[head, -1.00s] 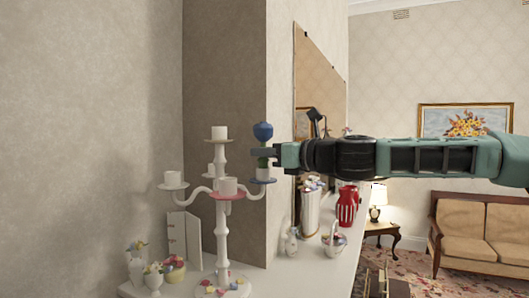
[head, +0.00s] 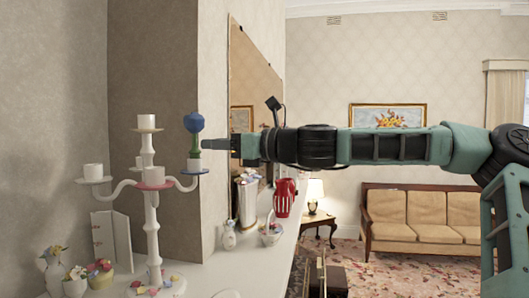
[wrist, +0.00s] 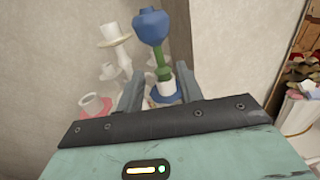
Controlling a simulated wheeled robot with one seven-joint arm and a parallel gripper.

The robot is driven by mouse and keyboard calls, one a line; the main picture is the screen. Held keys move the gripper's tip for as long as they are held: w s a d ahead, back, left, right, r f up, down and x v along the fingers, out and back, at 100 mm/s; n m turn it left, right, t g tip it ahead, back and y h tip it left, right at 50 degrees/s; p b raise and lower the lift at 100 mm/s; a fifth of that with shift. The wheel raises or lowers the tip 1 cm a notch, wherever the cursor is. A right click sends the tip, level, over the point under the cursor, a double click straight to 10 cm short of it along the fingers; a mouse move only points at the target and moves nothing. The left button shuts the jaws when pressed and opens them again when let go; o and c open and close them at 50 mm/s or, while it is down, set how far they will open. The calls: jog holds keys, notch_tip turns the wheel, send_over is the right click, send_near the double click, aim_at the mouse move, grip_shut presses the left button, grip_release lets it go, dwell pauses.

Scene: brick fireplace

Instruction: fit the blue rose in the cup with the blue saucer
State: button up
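The blue rose (head: 194,122), with a green stem, stands upright in the small white cup (head: 194,164) over the blue saucer (head: 201,172), on the right arm of the white candelabra. The wrist view also shows the rose (wrist: 151,25), its cup (wrist: 167,88) and the blue saucer (wrist: 155,98). The stem's lower end is hidden inside the cup. My gripper (head: 206,143) is to the right of the stem at stem height. In the wrist view its two fingers (wrist: 158,84) are spread apart, with the rose beyond and between their tips, apparently not touched.
The candelabra (head: 152,235) has other white cups, one over a pink saucer (head: 153,186). Small flower pots (head: 75,280) and a white folded card (head: 111,236) stand on the shelf. A red striped vase (head: 285,197) is farther right. The wall corner is close behind.

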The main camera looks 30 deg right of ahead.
jog(key=b+v, duration=0.1)
jog(key=v, duration=1)
dwell(0.6)
